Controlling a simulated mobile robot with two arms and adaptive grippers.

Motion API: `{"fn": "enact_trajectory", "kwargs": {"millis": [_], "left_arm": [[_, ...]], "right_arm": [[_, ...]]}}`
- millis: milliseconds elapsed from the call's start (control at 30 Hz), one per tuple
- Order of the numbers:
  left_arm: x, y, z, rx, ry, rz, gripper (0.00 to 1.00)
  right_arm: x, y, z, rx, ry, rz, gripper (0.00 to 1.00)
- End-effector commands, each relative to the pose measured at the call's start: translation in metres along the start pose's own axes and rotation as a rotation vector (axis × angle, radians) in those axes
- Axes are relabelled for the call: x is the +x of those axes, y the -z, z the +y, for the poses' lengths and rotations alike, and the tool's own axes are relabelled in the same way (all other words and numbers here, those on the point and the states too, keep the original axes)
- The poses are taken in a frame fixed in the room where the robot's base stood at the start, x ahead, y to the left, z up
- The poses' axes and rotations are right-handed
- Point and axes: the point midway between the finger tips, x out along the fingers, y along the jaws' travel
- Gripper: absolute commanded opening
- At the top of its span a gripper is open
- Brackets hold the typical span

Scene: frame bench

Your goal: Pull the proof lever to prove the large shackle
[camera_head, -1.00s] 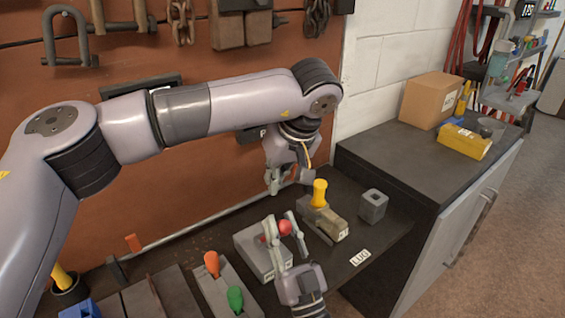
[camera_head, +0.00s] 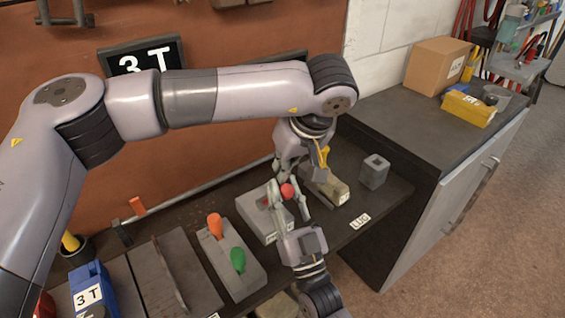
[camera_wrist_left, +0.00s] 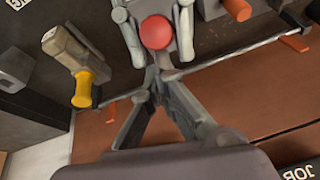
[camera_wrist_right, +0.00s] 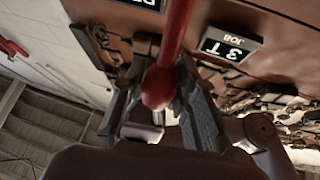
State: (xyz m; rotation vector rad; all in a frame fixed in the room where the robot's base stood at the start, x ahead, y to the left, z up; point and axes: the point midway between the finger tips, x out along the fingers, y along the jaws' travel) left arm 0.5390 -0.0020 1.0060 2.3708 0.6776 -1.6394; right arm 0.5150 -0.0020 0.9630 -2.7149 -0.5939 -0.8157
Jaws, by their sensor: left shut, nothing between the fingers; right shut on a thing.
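The proof lever is a red rod with a round red knob (camera_head: 287,190) at a grey box (camera_head: 257,228). My right gripper (camera_head: 281,203) is around the knob, and in the right wrist view it is shut on the lever (camera_wrist_right: 170,50), the knob between its fingers. My left gripper (camera_head: 287,166) is just behind the knob; in the left wrist view its fingers (camera_wrist_left: 163,78) are together and empty, apart from the knob (camera_wrist_left: 156,33). A grey shackle (camera_head: 65,20) hangs at the top left, cut by the frame edge. I cannot tell whether it is the large one.
A sign (camera_head: 145,57) reads 3T. A grey block (camera_head: 245,270) carries an orange and a green handle. A yellow-handled tool (camera_wrist_left: 82,88) lies right of the lever box, near a hollow grey block (camera_head: 375,172). A carton (camera_head: 437,65) and yellow box (camera_head: 468,108) stand on the right cabinet.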

Motion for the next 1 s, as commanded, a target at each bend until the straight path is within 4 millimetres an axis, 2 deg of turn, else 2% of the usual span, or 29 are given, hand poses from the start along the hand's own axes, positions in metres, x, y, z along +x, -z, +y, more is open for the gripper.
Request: {"fn": "enact_trajectory", "kwargs": {"millis": [33, 200, 233, 500, 833, 1000], "left_arm": [[0.002, -0.013, 0.002, 0.022, 0.000, -0.024, 0.00], [0.002, -0.015, 0.003, 0.028, -0.002, -0.027, 0.00], [0.002, -0.016, 0.003, 0.029, -0.002, -0.028, 0.00], [0.002, -0.014, 0.003, 0.026, -0.004, -0.025, 0.00], [0.001, -0.010, 0.002, 0.019, -0.001, -0.020, 0.00], [0.001, -0.010, 0.002, 0.018, -0.001, -0.019, 0.00]], "right_arm": [[0.002, 0.000, 0.000, 0.000, 0.001, -0.002, 0.00], [0.004, 0.000, -0.001, 0.000, 0.002, -0.001, 0.00], [0.004, 0.000, -0.001, 0.000, 0.002, 0.000, 0.29], [0.004, 0.001, -0.001, 0.000, 0.003, 0.002, 0.47], [0.001, 0.000, -0.001, 0.000, 0.002, -0.001, 0.48], [-0.020, -0.001, 0.000, 0.000, 0.001, -0.005, 0.48]]}}
